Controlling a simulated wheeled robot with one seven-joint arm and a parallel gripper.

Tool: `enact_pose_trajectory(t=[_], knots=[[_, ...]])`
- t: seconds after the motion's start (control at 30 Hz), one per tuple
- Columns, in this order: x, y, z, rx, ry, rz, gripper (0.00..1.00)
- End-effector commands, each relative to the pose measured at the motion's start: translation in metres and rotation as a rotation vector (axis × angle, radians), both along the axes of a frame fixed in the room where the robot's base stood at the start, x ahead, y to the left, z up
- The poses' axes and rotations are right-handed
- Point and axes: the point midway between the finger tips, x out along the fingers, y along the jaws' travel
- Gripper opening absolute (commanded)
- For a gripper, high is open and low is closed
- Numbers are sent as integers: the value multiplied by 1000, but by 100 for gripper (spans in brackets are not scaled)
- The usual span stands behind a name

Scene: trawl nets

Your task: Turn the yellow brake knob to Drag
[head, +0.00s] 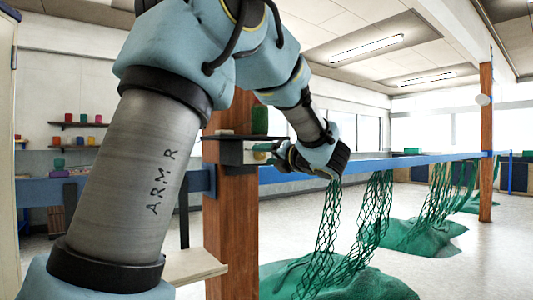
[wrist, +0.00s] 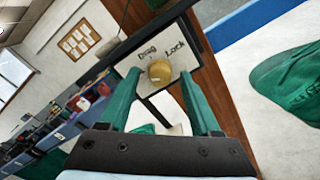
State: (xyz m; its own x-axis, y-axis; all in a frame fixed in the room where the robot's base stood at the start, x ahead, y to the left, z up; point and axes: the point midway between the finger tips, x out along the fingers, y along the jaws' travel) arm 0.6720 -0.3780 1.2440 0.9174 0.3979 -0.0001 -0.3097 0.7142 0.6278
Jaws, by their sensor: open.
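The yellow brake knob (wrist: 160,71) is round and sits on a pale panel in the wrist view, with the printed words "Drag" and "Lock" above it. "Drag" is on the left and "Lock" on the right. I cannot tell clearly which word the knob points to. My gripper (wrist: 160,76) is open, its two green fingers on either side of the knob in the picture. I see no clear contact. In the head view my gripper (head: 276,156) is beside the dark-framed panel box (head: 233,152) on the wooden post, and hides part of it.
The wooden post (head: 230,225) carries the box and a small shelf with a green container (head: 260,120). A blue rail (head: 400,161) runs right from there, with green nets (head: 370,215) hanging down to the floor. A pale board (head: 195,265) juts out low at the left.

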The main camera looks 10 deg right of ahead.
Motion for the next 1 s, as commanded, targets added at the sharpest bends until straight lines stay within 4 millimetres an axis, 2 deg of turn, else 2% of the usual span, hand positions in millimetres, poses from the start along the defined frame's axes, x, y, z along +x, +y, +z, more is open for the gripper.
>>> enact_pose_trajectory(t=[0.27, 0.83, 1.0], knots=[[2, 1, 0, 0, -1, -1, 64], [1, 0, -1, 1, 0, -1, 1], [1, 0, -1, 1, 0, -1, 0]])
